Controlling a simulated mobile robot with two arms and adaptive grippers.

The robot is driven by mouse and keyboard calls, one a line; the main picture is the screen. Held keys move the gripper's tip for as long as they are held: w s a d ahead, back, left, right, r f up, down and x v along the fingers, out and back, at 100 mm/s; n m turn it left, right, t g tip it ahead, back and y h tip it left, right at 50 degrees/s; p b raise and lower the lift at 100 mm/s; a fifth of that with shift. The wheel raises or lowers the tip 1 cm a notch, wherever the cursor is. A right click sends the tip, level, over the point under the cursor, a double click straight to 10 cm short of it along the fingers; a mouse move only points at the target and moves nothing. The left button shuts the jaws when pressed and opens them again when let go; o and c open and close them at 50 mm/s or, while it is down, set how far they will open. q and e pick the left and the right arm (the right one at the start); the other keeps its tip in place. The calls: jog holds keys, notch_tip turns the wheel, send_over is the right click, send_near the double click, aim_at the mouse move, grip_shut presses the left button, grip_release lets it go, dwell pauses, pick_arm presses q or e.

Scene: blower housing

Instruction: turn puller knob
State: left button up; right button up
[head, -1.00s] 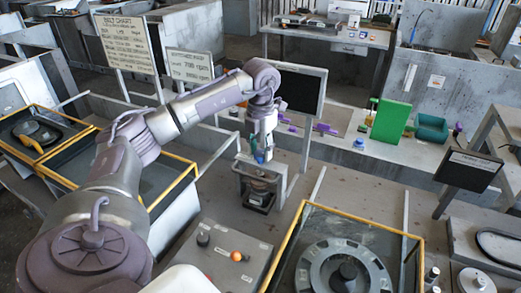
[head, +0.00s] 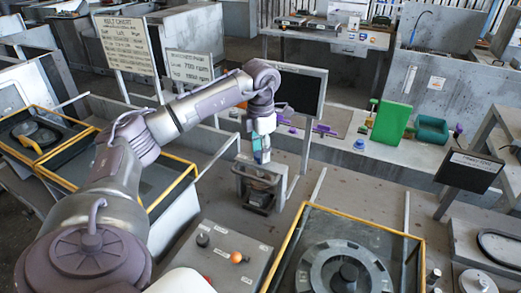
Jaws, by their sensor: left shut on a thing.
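My left arm reaches in from the left, and its gripper (head: 262,150) points down over a small grey frame-like stand (head: 260,184) on the bench. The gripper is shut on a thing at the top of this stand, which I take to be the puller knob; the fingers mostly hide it. A dark part (head: 259,198) sits low inside the stand. My right gripper is not in view.
A control box with an orange knob (head: 237,257) and a dark knob (head: 202,240) stands in front. A yellow-edged bay with a round grey housing (head: 345,272) is at the lower right. A black screen (head: 298,92) stands close behind the gripper.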

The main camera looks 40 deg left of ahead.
pick_arm(q)
jog(key=o, duration=1.1)
jog(key=shift+o, duration=0.2)
jog(key=shift+r, duration=0.1)
notch_tip(320, 180, up, 12)
